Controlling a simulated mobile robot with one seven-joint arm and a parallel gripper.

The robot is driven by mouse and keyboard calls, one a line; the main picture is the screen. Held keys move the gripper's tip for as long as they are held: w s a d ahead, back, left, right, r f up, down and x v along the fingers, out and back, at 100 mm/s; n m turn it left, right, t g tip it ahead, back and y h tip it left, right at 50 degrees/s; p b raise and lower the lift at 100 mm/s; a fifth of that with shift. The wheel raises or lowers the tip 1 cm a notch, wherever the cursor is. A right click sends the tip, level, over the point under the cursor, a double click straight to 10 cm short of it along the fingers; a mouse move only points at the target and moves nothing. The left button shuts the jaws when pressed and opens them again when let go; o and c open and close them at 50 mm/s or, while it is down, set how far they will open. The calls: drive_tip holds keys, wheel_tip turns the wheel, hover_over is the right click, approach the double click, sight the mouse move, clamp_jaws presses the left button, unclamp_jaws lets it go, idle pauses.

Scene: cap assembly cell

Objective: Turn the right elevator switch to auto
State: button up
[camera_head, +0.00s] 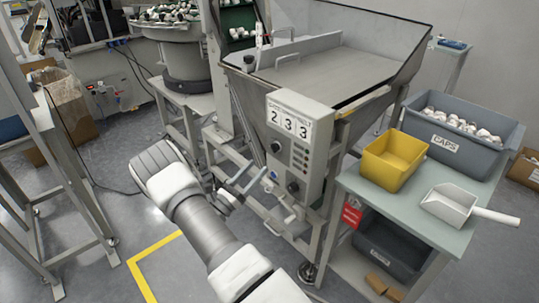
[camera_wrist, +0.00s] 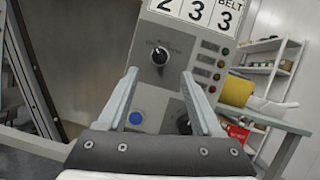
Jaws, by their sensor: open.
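A grey control panel (camera_head: 312,133) marked with a 2, 3, 3 and the word BELT is on the front of the hopper machine; it also fills the middle of the wrist view (camera_wrist: 205,32). It has an upper black rotary switch (camera_head: 276,147) and a lower one (camera_head: 293,187). In the wrist view the upper switch (camera_wrist: 160,55) shows just beyond my fingertips, and the lower one (camera_wrist: 184,124) is partly hidden by my right finger. I cannot read their labels. My gripper (camera_wrist: 158,75) is open and empty, facing the panel, apart from the upper switch.
A blue button (camera_wrist: 136,118) and a column of small indicators (camera_wrist: 212,76) are on the panel. Right of it, a table (camera_head: 408,205) holds a yellow bin (camera_head: 394,160), a white scoop (camera_head: 450,205) and a grey caps crate (camera_head: 463,152). Metal machine legs stand below the panel.

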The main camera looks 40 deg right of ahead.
sight(275, 148)
drive_tip(key=x, duration=0.7)
drive_tip(key=shift+d+r+b, duration=0.1)
drive_tip(key=shift+d+b, duration=0.25)
clamp_jaws()
